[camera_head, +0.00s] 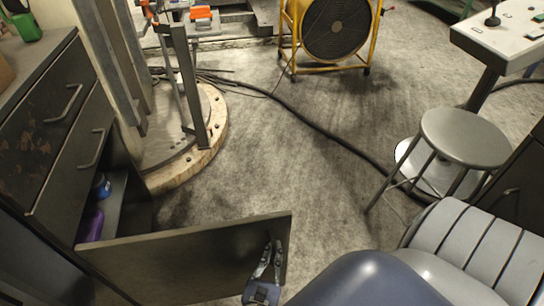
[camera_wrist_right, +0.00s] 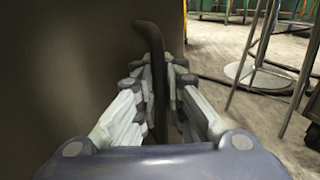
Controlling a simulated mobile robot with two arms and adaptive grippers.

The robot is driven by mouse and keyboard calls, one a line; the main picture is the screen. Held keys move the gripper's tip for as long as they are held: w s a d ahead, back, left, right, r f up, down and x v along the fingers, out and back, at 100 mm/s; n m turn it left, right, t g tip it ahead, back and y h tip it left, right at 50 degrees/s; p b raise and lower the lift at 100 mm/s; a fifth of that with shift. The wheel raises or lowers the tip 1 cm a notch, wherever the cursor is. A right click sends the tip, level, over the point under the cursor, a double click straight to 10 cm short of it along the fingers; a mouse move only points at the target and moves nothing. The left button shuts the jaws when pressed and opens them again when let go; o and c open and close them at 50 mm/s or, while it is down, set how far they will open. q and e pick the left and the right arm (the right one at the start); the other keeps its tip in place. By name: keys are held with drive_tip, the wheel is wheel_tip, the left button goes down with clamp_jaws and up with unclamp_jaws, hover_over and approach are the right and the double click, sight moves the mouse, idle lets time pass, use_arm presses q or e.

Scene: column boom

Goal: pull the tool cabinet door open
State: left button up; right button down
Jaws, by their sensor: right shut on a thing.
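The tool cabinet (camera_head: 50,140) stands at the left in the head view. Its dark lower door (camera_head: 180,262) is swung wide open and sticks out to the right across the floor. My right gripper (camera_head: 270,258) is at the door's free end. In the right wrist view the same gripper (camera_wrist_right: 160,75) is shut on the dark curved door handle (camera_wrist_right: 152,38), with the door panel (camera_wrist_right: 70,60) at the left. The fingers hide the handle's lower part. My left gripper is not in view.
Inside the cabinet are a purple item (camera_head: 90,225) and a blue one (camera_head: 102,187). Two drawers above are shut. A round stool (camera_head: 465,135) and a grey padded seat (camera_head: 470,250) stand at the right. A cable (camera_head: 320,130) crosses otherwise clear floor. A yellow-framed fan (camera_head: 335,30) stands behind.

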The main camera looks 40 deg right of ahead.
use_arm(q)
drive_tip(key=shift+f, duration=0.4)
use_arm(e)
drive_tip(key=shift+s+a, duration=0.2)
drive_tip(key=shift+a, duration=0.25)
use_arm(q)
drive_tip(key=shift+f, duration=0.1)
use_arm(e)
drive_tip(key=c, duration=2)
unclamp_jaws()
drive_tip(key=shift+o, duration=0.2)
drive_tip(key=shift+s, duration=0.15)
drive_tip(key=v, duration=1.2)
drive_tip(key=shift+d, duration=0.1)
